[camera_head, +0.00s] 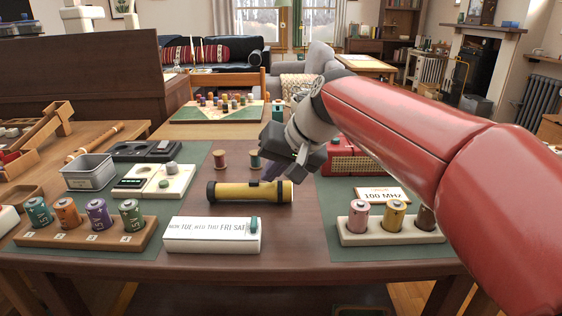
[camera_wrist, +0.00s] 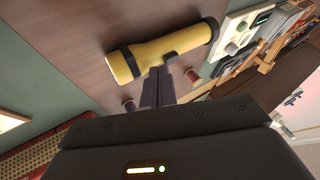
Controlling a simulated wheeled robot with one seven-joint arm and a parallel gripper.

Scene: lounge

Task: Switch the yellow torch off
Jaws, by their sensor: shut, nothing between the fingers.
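In the wrist view the shut fingers of my gripper (camera_wrist: 168,62) reach the torch's edge. I cannot tell if they touch the switch. No lit beam is visible.
A white weekday box (camera_head: 212,236) stands in front of the torch. Thread spools (camera_head: 220,159) stand behind it. Battery racks stand at left (camera_head: 88,232) and right (camera_head: 388,232). A red radio (camera_head: 352,160) is near my wrist. The table around the torch's left end is clear.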

